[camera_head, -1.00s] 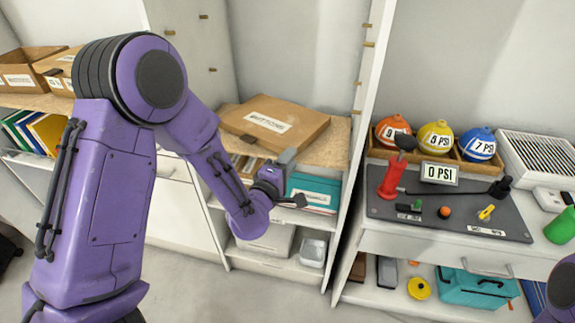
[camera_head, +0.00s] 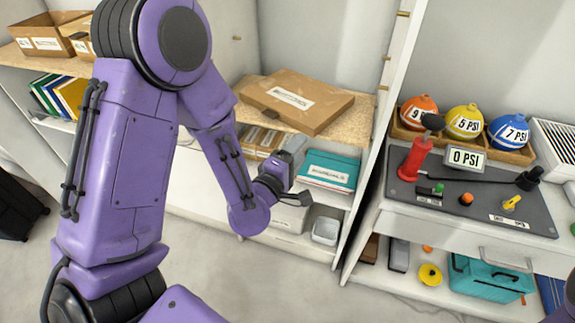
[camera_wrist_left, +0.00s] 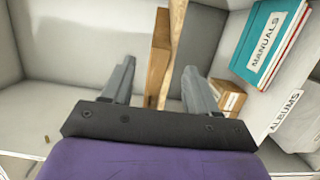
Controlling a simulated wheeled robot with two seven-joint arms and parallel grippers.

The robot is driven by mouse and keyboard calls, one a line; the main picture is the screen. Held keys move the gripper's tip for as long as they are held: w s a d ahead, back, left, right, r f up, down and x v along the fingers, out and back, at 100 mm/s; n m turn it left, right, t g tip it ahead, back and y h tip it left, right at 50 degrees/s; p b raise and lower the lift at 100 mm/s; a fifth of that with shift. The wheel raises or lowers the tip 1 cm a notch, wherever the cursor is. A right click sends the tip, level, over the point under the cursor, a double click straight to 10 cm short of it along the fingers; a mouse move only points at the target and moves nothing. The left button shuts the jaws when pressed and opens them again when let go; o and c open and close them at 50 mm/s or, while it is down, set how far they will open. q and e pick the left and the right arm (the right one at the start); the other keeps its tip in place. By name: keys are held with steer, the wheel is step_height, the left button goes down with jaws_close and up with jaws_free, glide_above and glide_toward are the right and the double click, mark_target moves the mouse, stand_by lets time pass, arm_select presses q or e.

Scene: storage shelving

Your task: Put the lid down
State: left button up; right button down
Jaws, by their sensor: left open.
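The shallow cardboard lid (camera_head: 297,98) with a "BUTTONS" label lies flat on the wooden shelf top (camera_head: 345,127). In the left wrist view, the lid's brown edge (camera_wrist_left: 159,50) shows beside the shelf board's edge (camera_wrist_left: 177,40), between my finger directions. My left gripper (camera_head: 303,198) is open and empty. It is in front of the shelving, below the level of the lid and apart from it. It also shows open in the left wrist view (camera_wrist_left: 160,85). Whether anything lies under the lid is hidden. My right gripper is out of view.
Teal manuals (camera_head: 328,171) and a small white bin (camera_head: 326,231) sit on the shelves below. Open cardboard boxes (camera_head: 40,35) stand at the far left. On the right, a bench carries a red pump (camera_head: 414,157) and coloured balls. A white upright (camera_head: 385,90) separates them.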

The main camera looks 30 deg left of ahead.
arm_select(q)
steer(key=s+a+f+m+g+y+p, duration=0.1)
steer(key=s+f+m+g, duration=0.4)
steer(key=s+f, duration=0.7)
steer(key=s+a+f+m+g+y+p, duration=0.2)
steer(key=s+a+f+m+g+p, duration=0.2)
steer(key=s+f+g, duration=0.5)
steer(key=s+f+m+p, duration=0.1)
steer(key=s+f+m, duration=0.1)
steer(key=s, duration=0.4)
steer(key=shift+s+f+g, duration=0.35)
steer(key=shift+f+g, duration=0.05)
steer(key=shift+f, duration=0.25)
